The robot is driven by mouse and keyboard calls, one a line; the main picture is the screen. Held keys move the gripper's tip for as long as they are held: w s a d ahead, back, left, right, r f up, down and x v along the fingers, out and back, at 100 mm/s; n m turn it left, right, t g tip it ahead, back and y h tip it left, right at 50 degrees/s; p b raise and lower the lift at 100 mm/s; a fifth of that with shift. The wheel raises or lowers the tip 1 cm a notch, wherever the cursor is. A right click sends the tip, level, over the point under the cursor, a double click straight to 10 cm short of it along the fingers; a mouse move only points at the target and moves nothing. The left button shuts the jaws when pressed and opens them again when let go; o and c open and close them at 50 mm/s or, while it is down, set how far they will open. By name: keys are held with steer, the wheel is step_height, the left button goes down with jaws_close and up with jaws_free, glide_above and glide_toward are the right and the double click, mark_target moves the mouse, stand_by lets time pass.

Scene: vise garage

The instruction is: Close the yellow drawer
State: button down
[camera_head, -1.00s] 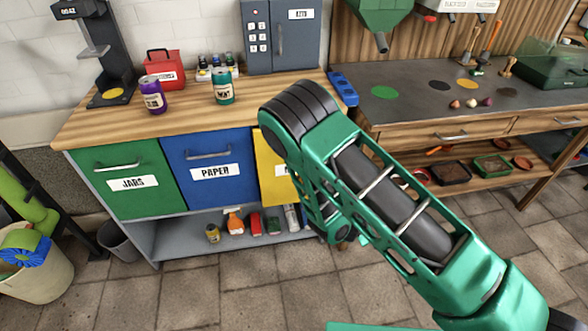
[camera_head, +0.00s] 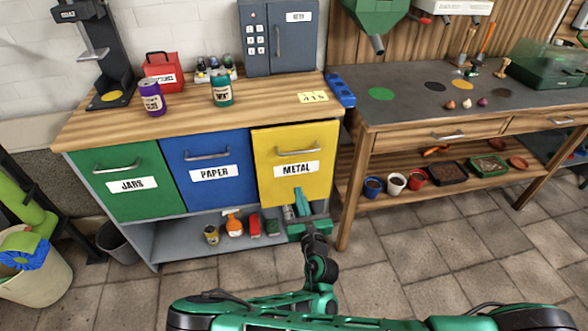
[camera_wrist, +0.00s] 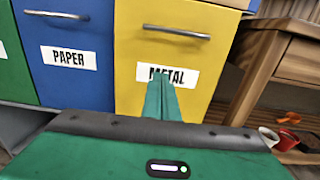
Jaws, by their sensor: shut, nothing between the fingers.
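The yellow drawer (camera_head: 285,185) is the right one of three coloured fronts under the wooden worktop, with a silver handle and a METAL label. Its front seems to stand slightly forward of the blue one; how far is hard to tell. It fills the middle of the wrist view (camera_wrist: 205,75). My gripper (camera_head: 298,191) is shut and empty, its fingertips in front of the lower part of the yellow front, below the handle. In the wrist view the tips (camera_wrist: 160,78) overlap the bottom of the METAL label. I cannot tell whether they touch it.
The blue PAPER drawer (camera_head: 208,192) and green JARS drawer (camera_head: 128,203) are to the left. A grey lower shelf (camera_head: 180,240) holds several bottles and cans. A wooden bench (camera_head: 410,144) with pots stands to the right. The tiled floor (camera_head: 400,265) is open in front.

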mark_target(291, 160)
steer(key=x, duration=1.3)
steer(key=shift+w+d, duration=0.1)
steer(key=shift+w, duration=0.1)
steer(key=x, duration=0.4)
steer(key=shift+w+a+r, duration=0.2)
steer(key=shift+r, duration=0.25)
steer(key=shift+d, duration=0.1)
steer(key=shift+s+d+f, duration=0.15)
steer(key=shift+d+f, duration=0.15)
steer(key=shift+s+d+f, duration=0.15)
steer(key=shift+s+f, duration=0.1)
steer(key=shift+s, duration=0.3)
steer(key=shift+s+d+f, duration=0.2)
steer(key=shift+s+f, duration=0.05)
steer(key=shift+s, duration=0.3)
steer(key=v, duration=1.2)
steer(key=shift+a+r, duration=0.2)
steer(key=shift+r, duration=0.1)
